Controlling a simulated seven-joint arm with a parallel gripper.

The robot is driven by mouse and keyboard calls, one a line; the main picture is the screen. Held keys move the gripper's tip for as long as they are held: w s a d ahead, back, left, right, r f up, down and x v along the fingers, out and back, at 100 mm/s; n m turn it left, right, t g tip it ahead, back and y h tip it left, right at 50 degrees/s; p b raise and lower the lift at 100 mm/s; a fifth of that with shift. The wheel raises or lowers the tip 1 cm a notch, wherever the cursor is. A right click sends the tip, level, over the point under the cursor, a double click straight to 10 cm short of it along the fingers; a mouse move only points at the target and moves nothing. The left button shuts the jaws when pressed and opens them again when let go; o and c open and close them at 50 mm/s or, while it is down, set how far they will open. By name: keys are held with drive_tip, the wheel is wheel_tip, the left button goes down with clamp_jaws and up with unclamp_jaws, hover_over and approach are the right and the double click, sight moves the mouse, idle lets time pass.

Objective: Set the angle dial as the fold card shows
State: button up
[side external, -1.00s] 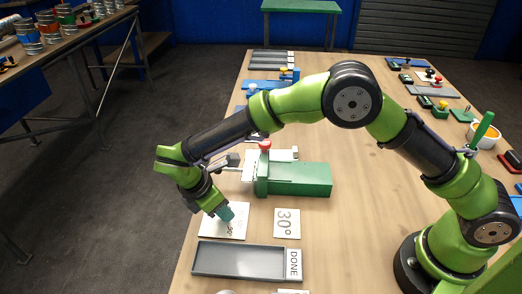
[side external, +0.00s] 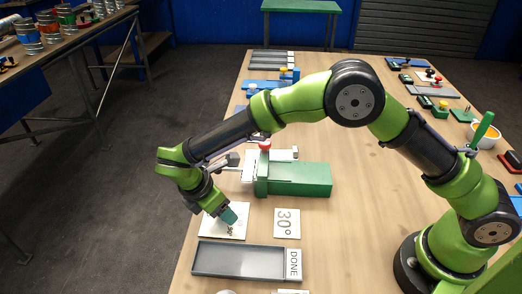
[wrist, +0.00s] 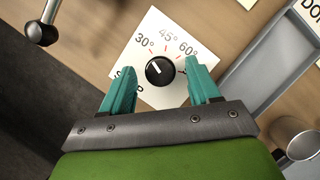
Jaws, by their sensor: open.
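The angle dial is a white plate (wrist: 178,95) with a black round knob (wrist: 160,71) and marks for 30°, 45° and 60°; another label is partly hidden by a finger. The knob's short white line points up and left, on the 30° side; its exact mark is hard to tell. My gripper (wrist: 160,66) is open, its teal fingers on either side of the knob with gaps. In the side view my gripper (side external: 229,214) is low over the dial plate (side external: 210,232). The fold card (side external: 287,223) beside it reads 30°.
A grey tray (side external: 238,274) with a DONE label (side external: 294,264) lies in front of the dial. A green block device (side external: 300,180) with a red knob (side external: 265,145) stands behind. A metal crank handle (wrist: 41,31) shows at the wrist view's upper left.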

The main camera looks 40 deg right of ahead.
drive_tip(key=shift+r, duration=0.1)
drive_tip(key=v, duration=1.6)
drive_tip(key=shift+a+r, duration=0.25)
drive_tip(key=shift+r, duration=0.05)
drive_tip(key=s+d+r+m+t+y, duration=0.2)
drive_tip(key=s+d+m, duration=0.4)
drive_tip(key=d, duration=0.3)
drive_tip(key=s+d+r+m+t+y, duration=0.2)
drive_tip(key=s+d+m, duration=0.4)
drive_tip(key=d+m, duration=0.2)
drive_tip(key=s+d+r+m+t+y, duration=0.2)
drive_tip(key=s+d+m, duration=0.3)
drive_tip(key=d+m, duration=0.3)
drive_tip(key=d+t, duration=0.1)
drive_tip(key=d, duration=0.2)
drive_tip(key=shift+s+d+r, duration=0.25)
drive_tip(key=shift+s+r, duration=0.05)
drive_tip(key=shift+s, duration=0.1)
